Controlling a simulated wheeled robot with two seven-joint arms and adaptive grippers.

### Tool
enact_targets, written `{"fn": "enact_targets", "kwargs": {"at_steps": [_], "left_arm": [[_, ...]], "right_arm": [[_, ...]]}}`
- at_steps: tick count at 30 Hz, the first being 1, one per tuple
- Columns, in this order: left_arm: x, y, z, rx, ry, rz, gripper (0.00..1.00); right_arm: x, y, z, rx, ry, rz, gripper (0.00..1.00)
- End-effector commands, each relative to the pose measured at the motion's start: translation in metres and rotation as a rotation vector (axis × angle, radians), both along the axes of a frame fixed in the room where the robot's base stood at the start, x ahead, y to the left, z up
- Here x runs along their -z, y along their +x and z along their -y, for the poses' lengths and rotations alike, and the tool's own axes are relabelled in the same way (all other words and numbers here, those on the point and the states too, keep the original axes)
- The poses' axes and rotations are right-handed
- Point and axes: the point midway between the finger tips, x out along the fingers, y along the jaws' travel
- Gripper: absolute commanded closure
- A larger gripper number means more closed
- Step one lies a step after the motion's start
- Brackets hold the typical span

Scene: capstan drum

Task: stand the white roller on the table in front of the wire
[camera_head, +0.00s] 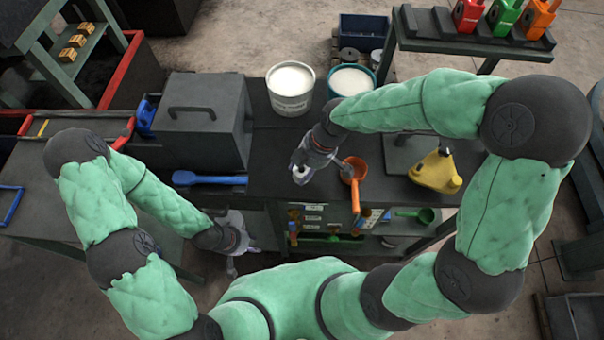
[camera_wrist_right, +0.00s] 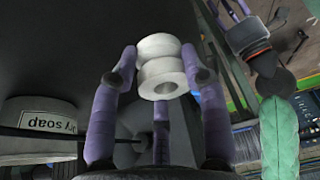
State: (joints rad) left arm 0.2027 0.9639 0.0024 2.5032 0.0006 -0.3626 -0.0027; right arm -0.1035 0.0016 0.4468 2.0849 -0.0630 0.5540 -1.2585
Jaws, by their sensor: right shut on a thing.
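The white roller (camera_wrist_right: 160,68) has a grooved waist and a hole in its end. In the right wrist view it sits between the purple fingers of my right gripper (camera_wrist_right: 160,75), which is shut on it. In the head view the right gripper (camera_head: 308,162) is over the dark table (camera_head: 325,185), near its front edge, and the roller (camera_head: 301,174) shows small and pale at its fingers. I cannot make out the wire for certain. My left gripper (camera_head: 233,255) hangs low by the table's front; its opening is too small to judge.
An orange ladle (camera_head: 353,172) is close to the right of my right gripper. A white bucket (camera_head: 290,90) and a teal-rimmed bucket (camera_head: 352,80) stand behind. A dark box (camera_head: 207,120) and blue scoop (camera_head: 208,179) lie left; a yellow can (camera_head: 437,172) stands right.

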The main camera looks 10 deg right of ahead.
Motion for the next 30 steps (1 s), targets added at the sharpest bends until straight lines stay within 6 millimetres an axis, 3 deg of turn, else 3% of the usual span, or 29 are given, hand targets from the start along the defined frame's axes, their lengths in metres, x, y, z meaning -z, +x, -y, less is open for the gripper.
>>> {"fn": "enact_targets", "kwargs": {"at_steps": [5,12,24,25,27,30], "left_arm": [[0.002,0.0,0.0,0.0,0.0,0.0,0.6],[0.009,0.0,0.0,0.0,0.0,0.0,0.6],[0.012,0.0,0.0,0.0,0.0,0.0,0.6],[0.011,0.0,0.0,0.0,0.0,0.0,0.6],[0.011,0.0,0.0,0.0,0.0,0.0,0.6],[0.011,0.0,0.0,0.0,0.0,0.0,0.6]], "right_arm": [[0.009,0.006,-0.002,0.0,0.0,-0.001,0.88],[0.038,0.006,-0.002,0.0,0.0,-0.002,0.88],[0.042,0.006,-0.002,0.001,0.0,0.0,0.88],[0.042,0.006,-0.002,0.0,0.0,0.0,0.5],[0.041,0.006,-0.002,0.0,0.0,0.0,0.31],[0.041,0.006,-0.002,0.0,0.0,-0.001,0.31]]}}
